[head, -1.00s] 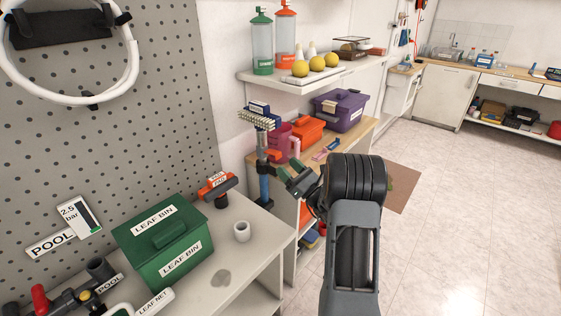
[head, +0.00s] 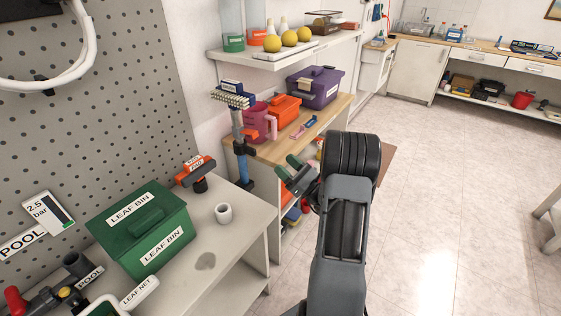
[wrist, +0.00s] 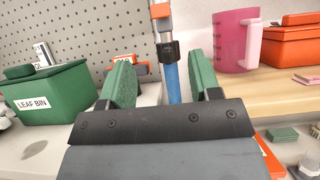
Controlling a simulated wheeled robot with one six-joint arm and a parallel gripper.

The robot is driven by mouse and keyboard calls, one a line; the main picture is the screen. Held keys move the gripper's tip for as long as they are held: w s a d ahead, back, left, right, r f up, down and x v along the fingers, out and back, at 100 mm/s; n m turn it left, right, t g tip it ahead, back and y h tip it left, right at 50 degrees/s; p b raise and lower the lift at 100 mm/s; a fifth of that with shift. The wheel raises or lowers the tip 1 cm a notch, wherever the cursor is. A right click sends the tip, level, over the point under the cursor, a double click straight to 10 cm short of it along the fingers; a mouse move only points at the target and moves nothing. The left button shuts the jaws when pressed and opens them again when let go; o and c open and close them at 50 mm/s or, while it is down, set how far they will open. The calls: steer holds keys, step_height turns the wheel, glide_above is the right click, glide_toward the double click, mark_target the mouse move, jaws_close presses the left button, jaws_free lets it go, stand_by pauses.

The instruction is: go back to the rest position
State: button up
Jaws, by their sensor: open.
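My gripper (head: 290,174) is open and empty, with green pads on its two fingers. It is held out in front of the gap between the grey bench and the wooden counter. In the wrist view the two fingers (wrist: 164,84) stand apart, with the blue pole (wrist: 172,78) of the brush seen between them and beyond. In the head view the brush (head: 232,99) stands upright on that pole, just left of my gripper. I cannot tell how far the fingers are from the pole.
A green leaf bin (head: 140,225), a white cup (head: 224,214) and an orange-topped tool (head: 195,172) sit on the grey bench (head: 207,285). A pink jug (head: 259,122), an orange box (head: 284,110) and a purple box (head: 315,88) stand on the wooden counter. Floor at right is clear.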

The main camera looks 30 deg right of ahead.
steer(key=s+a+f+n+g+y, duration=0.1)
steer(key=a+f+n+g, duration=0.1)
steer(key=g, duration=0.1)
steer(key=s+a+f+n+g+y, duration=0.1)
steer(key=a+f+n+g, duration=0.1)
steer(key=a+g, duration=0.1)
steer(key=s+a+f+n+g+y, duration=0.1)
steer(key=a+f+n+g, duration=0.1)
steer(key=a+g, duration=0.1)
steer(key=shift+a+n+p, duration=0.2)
steer(key=shift+n+p, duration=0.1)
steer(key=shift+n, duration=0.1)
steer(key=s+a+r+n+g+h+p, duration=0.1)
steer(key=s+a+n+g+h+p, duration=0.2)
steer(key=s+n+g, duration=0.35)
steer(key=s+a+r+n+g+h+p, duration=0.1)
steer(key=s+a+r+n+g+h, duration=0.1)
steer(key=s+a+n+g, duration=0.35)
step_height(320, 180, up, 16)
steer(key=s+a+n+t+h+p, duration=0.2)
steer(key=n+h+p, duration=0.4)
steer(key=n, duration=0.6)
steer(key=shift+s+r+t+h+p, duration=0.3)
steer(key=shift+s+t+h, duration=0.25)
steer(key=shift+h, duration=0.45)
